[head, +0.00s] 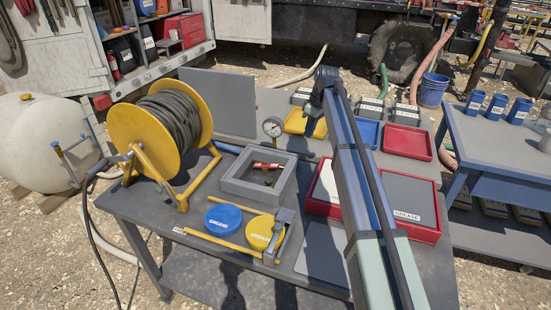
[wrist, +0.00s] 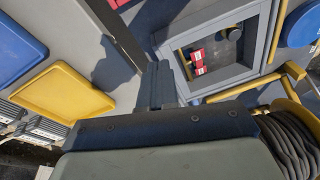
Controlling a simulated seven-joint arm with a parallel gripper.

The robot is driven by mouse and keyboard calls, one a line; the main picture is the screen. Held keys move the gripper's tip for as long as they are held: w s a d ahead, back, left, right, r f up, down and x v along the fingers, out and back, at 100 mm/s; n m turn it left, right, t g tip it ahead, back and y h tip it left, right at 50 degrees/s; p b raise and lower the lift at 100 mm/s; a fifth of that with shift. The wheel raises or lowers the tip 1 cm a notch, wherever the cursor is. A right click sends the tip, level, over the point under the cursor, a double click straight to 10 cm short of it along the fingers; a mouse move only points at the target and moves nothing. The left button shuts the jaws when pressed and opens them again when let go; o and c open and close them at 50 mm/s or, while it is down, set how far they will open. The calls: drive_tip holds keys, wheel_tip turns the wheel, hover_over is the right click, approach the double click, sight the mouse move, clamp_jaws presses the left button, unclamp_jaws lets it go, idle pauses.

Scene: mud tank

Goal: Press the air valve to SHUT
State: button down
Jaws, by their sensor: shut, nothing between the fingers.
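The air valve (head: 266,166) shows as a red part with pale labels inside a raised grey square frame (head: 233,187) on the table. In the wrist view the red valve (wrist: 197,60) lies inside the frame (wrist: 165,38), near a yellow pipe and a dark round knob (wrist: 234,34). Its label wording is too small to read. My gripper (wrist: 162,82) is shut and empty. In the wrist view its fingers appear just left of the frame, apart from the valve. In the head view my arm hides most of the gripper.
A yellow hose reel (head: 123,125) stands left of the frame, and a pressure gauge (head: 272,127) behind it. Blue and yellow grease lids (head: 223,219) lie in front. A yellow tray (head: 293,124), a blue tray (head: 368,132) and red trays (head: 407,142) lie farther right.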

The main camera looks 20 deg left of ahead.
drive_tip(key=s+a+r+n, duration=0.2)
drive_tip(key=s+a, duration=0.4)
drive_tip(key=a, duration=0.3)
drive_tip(key=shift+s+a+r+n, duration=0.2)
drive_tip(key=shift+a+r+n, duration=0.2)
drive_tip(key=shift+n, duration=0.1)
hover_over(274, 165)
drive_tip(key=f, duration=1.2)
drive_tip(key=shift+s+d+f, duration=0.1)
drive_tip(key=shift+d+f, duration=0.25)
drive_tip(key=shift+f, duration=0.5)
